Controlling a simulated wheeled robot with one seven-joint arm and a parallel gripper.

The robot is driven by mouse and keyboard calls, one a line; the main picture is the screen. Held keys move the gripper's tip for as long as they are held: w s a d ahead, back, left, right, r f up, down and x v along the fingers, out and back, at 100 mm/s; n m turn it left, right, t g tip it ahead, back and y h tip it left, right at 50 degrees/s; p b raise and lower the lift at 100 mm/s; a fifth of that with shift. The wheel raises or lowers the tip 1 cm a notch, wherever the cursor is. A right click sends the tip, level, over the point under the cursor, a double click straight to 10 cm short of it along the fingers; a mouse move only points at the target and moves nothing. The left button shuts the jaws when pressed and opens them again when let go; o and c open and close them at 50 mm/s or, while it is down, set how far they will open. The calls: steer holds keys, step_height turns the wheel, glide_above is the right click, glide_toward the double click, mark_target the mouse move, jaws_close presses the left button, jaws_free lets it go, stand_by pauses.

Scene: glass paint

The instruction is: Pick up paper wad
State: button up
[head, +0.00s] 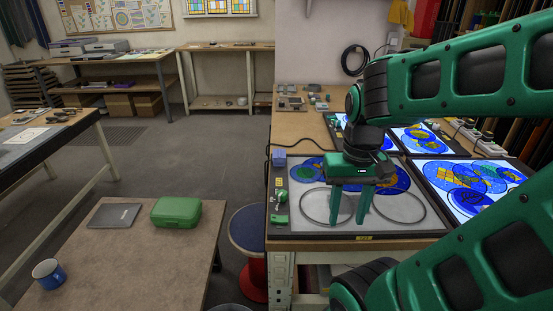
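My gripper (348,220) points down over the near light panel (300,231) on the bench. Its two green fingers are apart, and I see only the panel's grey surface between them. I cannot make out a paper wad for certain anywhere in view. My gripper and arm hide part of the panel and the bench behind it. I cannot tell whether the fingertips touch the panel.
Two thin rings, left (306,207) and right (424,212), lie beside the fingers. Small green items (281,196) and a bluish block (279,158) sit at the panel's left edge.

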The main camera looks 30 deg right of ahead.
steer(key=o, duration=0.6)
steer(key=shift+w+d+r+m, duration=0.1)
steer(key=shift+d+r+m, duration=0.1)
steer(key=shift+r, duration=0.2)
steer(key=shift+w+d+r+m, duration=0.1)
steer(key=shift+r+m, duration=0.1)
steer(key=shift+r, duration=0.15)
steer(key=w+d+r+m+t, duration=0.15)
steer(key=w+m, duration=0.25)
steer(key=w, duration=0.4)
steer(key=w+d+r+m+g, duration=0.1)
steer(key=w+d+r+m, duration=0.2)
steer(key=w, duration=0.5)
steer(key=m+t+y, duration=0.2)
steer(key=m, duration=0.9)
glide_toward(280, 153)
steer(key=shift+g, duration=0.35)
steer(key=shift+w+x, duration=0.15)
steer(key=shift+x, duration=2.25)
steer(key=shift+w+x, duration=0.2)
steer(key=shift+x, duration=2.2)
